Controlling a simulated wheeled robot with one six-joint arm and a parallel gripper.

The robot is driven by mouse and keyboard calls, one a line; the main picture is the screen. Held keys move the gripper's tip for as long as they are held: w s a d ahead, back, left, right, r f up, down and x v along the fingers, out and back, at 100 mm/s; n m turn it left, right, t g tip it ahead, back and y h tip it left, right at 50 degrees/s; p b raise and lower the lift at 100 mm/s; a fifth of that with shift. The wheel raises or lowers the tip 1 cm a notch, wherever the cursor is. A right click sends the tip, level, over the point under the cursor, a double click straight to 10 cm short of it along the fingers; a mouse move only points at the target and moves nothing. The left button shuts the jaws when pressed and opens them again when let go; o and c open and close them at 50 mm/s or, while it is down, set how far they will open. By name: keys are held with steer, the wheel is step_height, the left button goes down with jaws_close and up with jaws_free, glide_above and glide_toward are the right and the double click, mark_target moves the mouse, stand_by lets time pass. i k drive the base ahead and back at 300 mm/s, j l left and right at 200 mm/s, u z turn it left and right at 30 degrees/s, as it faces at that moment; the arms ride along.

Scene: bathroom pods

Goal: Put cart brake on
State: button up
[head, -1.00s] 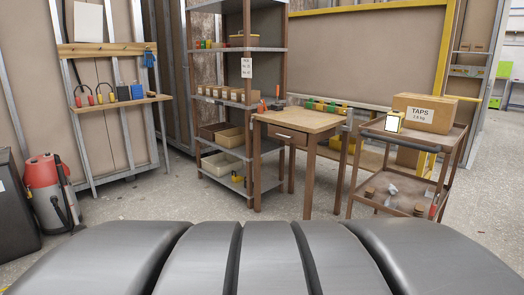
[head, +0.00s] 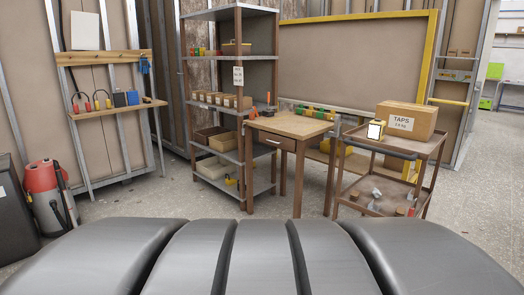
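The cart (head: 398,146) is a brown two-shelf trolley at the right of the head view, beside a wooden table. A cardboard box labelled TAPS (head: 407,120) and a small yellow device with a bright white face (head: 376,130) stand on its top shelf. Several small items lie on its lower shelf. The cart's wheels and brake are hidden behind my own grey body at the bottom of the picture. My gripper is not in view.
The wooden table (head: 293,124) stands left of the cart, with a tall shelf unit (head: 233,52) behind it. A red and grey vacuum (head: 47,190) stands at far left.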

mark_target(410, 212)
steer(key=k+l+z, duration=0.1)
steer(key=k, duration=0.2)
steer(key=l, duration=0.2)
steer(key=j, duration=0.25)
steer(key=i+l+z, duration=0.1)
steer(key=i+l, duration=0.2)
steer(key=i, duration=0.15)
steer(key=i+l, duration=0.25)
steer(key=i, duration=0.2)
steer(key=i+l+z, duration=0.15)
steer(key=i, duration=0.3)
steer(key=i+l+z, duration=0.1)
steer(key=i+l, duration=0.2)
steer(key=i, duration=0.2)
